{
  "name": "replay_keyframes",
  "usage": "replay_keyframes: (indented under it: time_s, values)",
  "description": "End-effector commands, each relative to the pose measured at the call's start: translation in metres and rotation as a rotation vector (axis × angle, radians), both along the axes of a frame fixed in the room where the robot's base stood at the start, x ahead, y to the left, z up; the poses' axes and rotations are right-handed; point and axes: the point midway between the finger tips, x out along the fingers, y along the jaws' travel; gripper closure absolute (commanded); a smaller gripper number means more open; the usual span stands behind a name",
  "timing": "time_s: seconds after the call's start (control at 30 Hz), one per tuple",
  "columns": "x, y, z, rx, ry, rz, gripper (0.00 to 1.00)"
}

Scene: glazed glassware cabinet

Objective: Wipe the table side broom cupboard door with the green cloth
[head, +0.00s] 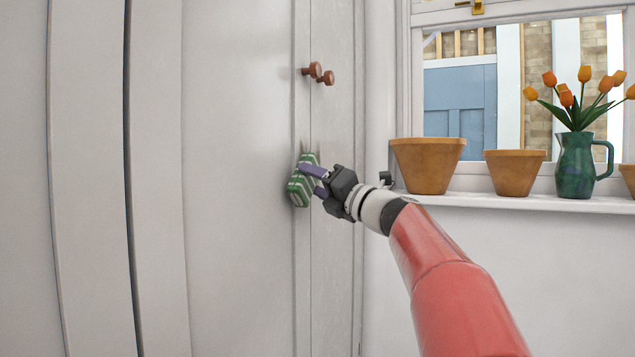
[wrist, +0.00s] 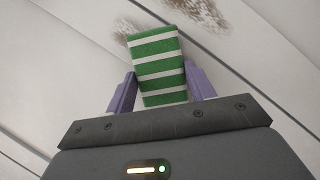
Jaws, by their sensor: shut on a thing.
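The green cloth (head: 302,181), folded into a block with white stripes, is held between the purple fingers of my gripper (head: 316,182). In the wrist view the green cloth (wrist: 160,68) sits upright between both fingers of my gripper (wrist: 163,90). The white cupboard door (head: 240,180) fills the middle of the head view, with a narrower panel to its right. The cloth is at the seam between them; I cannot tell whether it touches. Brownish smudges (wrist: 201,14) mark the white surface beyond the cloth in the wrist view.
Two brown knobs (head: 318,73) stick out above the cloth. To the right, a window sill (head: 520,203) carries terracotta pots (head: 428,166) and a green jug (head: 576,165) of orange tulips, close to my arm. The door surface left of the cloth is clear.

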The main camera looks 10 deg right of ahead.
Motion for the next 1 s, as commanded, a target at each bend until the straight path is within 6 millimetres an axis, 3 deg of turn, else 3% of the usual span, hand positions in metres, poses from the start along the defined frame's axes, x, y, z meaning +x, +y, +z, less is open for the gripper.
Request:
replay_keyframes:
  time_s: [0.5,0.67,1.0]
  values:
    - [0.030,-0.024,0.003,0.001,0.002,0.000,0.64]
    - [0.031,-0.025,0.003,0.001,0.000,0.001,0.64]
    - [0.033,-0.023,0.024,0.001,0.001,0.000,0.64]
